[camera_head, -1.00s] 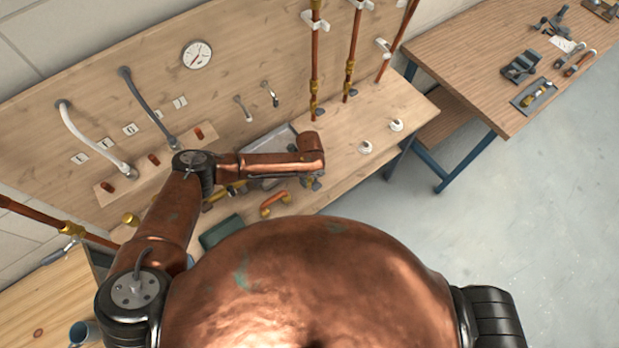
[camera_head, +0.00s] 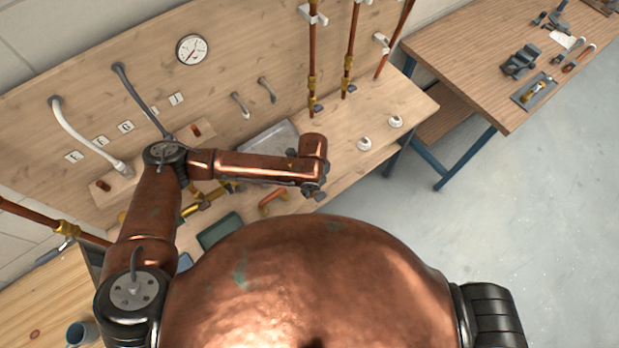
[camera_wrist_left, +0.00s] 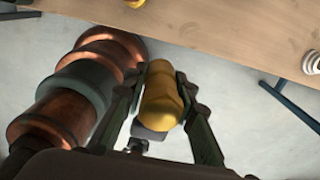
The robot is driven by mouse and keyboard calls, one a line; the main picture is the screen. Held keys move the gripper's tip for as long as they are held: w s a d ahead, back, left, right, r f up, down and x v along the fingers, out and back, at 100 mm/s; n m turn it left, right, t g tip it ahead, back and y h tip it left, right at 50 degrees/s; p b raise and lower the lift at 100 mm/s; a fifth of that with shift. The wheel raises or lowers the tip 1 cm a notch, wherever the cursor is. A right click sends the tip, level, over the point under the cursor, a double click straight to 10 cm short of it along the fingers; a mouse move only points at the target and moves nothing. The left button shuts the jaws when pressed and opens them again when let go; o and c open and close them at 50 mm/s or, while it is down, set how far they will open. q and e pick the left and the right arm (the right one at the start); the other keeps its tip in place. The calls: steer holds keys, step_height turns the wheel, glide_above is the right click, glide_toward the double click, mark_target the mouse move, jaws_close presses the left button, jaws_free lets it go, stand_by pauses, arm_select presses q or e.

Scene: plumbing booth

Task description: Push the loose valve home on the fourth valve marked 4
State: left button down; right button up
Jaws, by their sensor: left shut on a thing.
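My left gripper (camera_head: 315,191) is at the front edge of the bench, low on the right of my bent left arm. In the left wrist view its two fingers (camera_wrist_left: 160,84) are shut on the sides of a yellow brass valve (camera_wrist_left: 160,103) with a grey part at its near end. The held valve is over the floor, apart from the bench edge in that view. Small number plates (camera_head: 126,127) stand in a row on the back board; their digits are too small to read, so I cannot tell which place is marked 4. My right gripper is out of view.
The wooden bench (camera_head: 345,170) carries a grey tray (camera_head: 283,138), a green box (camera_head: 219,232), a copper piece with brass ends (camera_head: 272,202) and white fittings (camera_head: 364,144). Vertical copper pipes (camera_head: 352,40) line the board. A side table (camera_head: 470,60) stands right; floor between is clear.

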mark_target(314, 198)
arm_select(q)
steer(key=s, duration=0.1)
steer(key=s+r, duration=0.2)
steer(key=s, duration=0.1)
steer(key=shift+s+d, duration=0.1)
steer(key=shift+d, duration=0.2)
steer(key=shift+s+r+p, duration=0.15)
steer(key=shift+r+p, duration=0.2)
steer(key=shift+r, duration=0.2)
steer(key=shift+r+p, duration=1.75)
steer(key=shift+p, duration=0.25)
